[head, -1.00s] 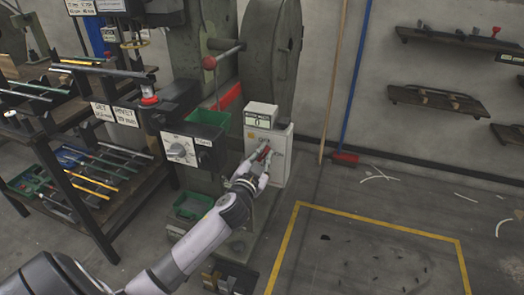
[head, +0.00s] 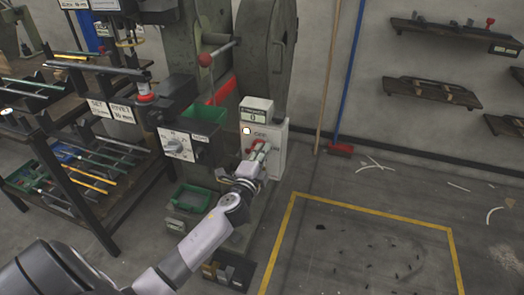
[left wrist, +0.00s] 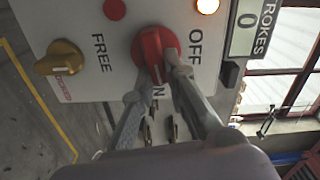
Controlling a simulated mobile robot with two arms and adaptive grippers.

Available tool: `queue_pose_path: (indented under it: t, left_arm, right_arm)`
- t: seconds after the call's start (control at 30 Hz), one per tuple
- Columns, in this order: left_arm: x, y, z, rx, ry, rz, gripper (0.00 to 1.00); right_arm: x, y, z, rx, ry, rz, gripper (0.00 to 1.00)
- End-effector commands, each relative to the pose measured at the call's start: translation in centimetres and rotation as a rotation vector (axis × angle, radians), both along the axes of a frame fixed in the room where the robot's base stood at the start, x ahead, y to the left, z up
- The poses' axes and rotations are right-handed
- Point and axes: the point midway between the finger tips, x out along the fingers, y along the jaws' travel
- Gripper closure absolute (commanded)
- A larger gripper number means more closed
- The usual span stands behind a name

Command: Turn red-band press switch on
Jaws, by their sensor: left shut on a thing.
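The red switch knob (left wrist: 155,48) sits on a pale control panel (left wrist: 90,20), with OFF beside it and ON partly hidden behind my fingers. In the head view the panel (head: 277,140) is on the front of the press with the red band (head: 222,91). My left gripper (head: 259,152) is at this panel. Its fingers (left wrist: 165,82) are shut on the red knob in the left wrist view. The knob's exact pointing is hard to tell. A round lamp (left wrist: 207,6) above OFF glows bright. My right gripper is not in view.
A yellow knob (left wrist: 60,58) marked FREE and a red button (left wrist: 115,9) share the panel. The stroke counter (head: 256,110) reads 0. A yellow-lined floor area (head: 369,208) lies right.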

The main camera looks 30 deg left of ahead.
Motion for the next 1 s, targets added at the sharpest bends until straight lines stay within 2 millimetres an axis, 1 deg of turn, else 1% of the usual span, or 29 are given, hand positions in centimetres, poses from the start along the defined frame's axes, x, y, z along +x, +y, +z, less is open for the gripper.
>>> queue_pose_path:
  t: [0.2,0.4,0.93,0.97,1.0]
  left_arm:
    - [0.0,-0.12,-0.24,0.11,0.027,-0.002,1.0]
    - [0.0,-0.11,-0.39,0.165,0.04,-0.002,1.0]
    - [-0.01,-0.13,-0.49,0.184,0.046,-0.002,1.0]
    - [-0.01,-0.13,-0.49,0.184,0.046,-0.002,0.85]
    - [-0.01,-0.12,-0.49,0.183,0.046,-0.002,0.82]
  right_arm:
    - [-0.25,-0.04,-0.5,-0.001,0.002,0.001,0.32]
    - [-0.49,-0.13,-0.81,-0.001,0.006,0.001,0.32]
    - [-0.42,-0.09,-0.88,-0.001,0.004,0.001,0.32]
    - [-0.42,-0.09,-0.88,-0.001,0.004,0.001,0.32]
    - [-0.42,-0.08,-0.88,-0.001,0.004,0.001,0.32]
